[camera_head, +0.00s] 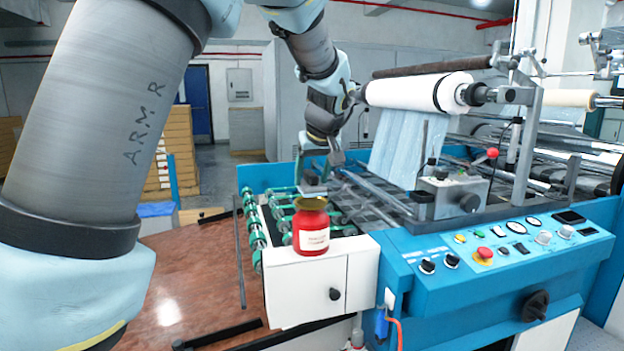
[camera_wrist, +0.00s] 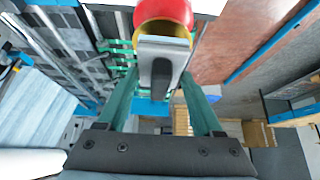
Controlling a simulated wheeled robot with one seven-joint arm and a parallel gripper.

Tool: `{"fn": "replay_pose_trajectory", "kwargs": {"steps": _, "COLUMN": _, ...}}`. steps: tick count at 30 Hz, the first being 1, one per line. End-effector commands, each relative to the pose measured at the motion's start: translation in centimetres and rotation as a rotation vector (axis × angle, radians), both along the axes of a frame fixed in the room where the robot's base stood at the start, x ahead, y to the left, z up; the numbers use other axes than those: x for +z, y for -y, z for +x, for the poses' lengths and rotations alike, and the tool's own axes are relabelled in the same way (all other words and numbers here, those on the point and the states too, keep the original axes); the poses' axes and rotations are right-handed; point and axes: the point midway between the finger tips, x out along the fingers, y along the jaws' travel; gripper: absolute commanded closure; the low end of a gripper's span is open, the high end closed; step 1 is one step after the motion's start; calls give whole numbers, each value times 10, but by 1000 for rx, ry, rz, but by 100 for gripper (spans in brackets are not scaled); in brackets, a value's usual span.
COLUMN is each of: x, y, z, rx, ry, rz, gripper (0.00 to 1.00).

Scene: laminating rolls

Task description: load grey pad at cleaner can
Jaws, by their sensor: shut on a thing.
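The cleaner can (camera_head: 311,228) is red with a brassy yellow rim and a pale label. It stands upright on the white cabinet top at the front of the machine. In the wrist view the can (camera_wrist: 166,12) shows its rim at the top centre. My gripper (camera_wrist: 157,82) is shut on the grey pad (camera_wrist: 161,44), a light grey block with a dark strip, between green fingers. The pad appears in front of the can's mouth in this view; I cannot tell whether they touch. In the head view my gripper (camera_head: 322,172) is behind the can, pointing down over the rollers.
Green-wheeled rollers (camera_head: 256,228) lie left of the can. The laminating machine (camera_head: 480,255) with its control panel fills the right. A white film roll (camera_head: 415,92) hangs above the feed bed. The brown table (camera_head: 190,270) is mostly clear at left.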

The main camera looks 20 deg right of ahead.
Motion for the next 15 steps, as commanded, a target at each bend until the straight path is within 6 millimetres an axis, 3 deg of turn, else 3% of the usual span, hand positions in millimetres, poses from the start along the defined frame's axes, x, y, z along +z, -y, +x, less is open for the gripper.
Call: {"fn": "replay_pose_trajectory", "kwargs": {"steps": 15, "x": 43, "y": 0, "z": 0, "rx": 0, "ry": 2, "rz": -2, "gripper": 77}}
